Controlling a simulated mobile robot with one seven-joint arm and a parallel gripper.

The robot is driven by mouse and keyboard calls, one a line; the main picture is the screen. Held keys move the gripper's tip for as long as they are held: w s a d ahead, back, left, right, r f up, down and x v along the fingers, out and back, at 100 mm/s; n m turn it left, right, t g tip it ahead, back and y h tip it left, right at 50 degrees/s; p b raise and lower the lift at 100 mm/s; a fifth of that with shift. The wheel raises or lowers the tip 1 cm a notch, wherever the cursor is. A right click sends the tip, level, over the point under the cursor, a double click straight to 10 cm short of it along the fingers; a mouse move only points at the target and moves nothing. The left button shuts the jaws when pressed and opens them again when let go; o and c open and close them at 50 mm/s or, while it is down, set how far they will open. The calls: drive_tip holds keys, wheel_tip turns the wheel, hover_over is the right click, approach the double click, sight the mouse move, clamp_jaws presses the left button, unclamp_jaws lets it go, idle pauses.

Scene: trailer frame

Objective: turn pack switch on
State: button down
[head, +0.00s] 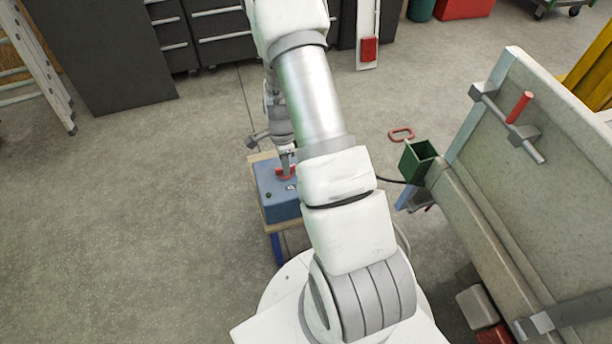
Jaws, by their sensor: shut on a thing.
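The blue pack (270,188) sits on a small wooden-topped stand in the middle of the view, left of my arm. A red part (285,173), which looks like the pack's switch handle, is on its top face. My gripper (287,164) points down at the pack and is shut on this red part. My arm covers the pack's right side, and the fingertips are small in the view. Which way the switch is turned cannot be made out.
A grey trailer panel (540,150) with a latch bar and red grip stands at the right. Dark cabinets (105,50) line the back. Floor at the left is clear.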

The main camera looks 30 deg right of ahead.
drive_tip(key=m+p, duration=0.1)
drive_tip(key=m, duration=0.4)
idle(0.3)
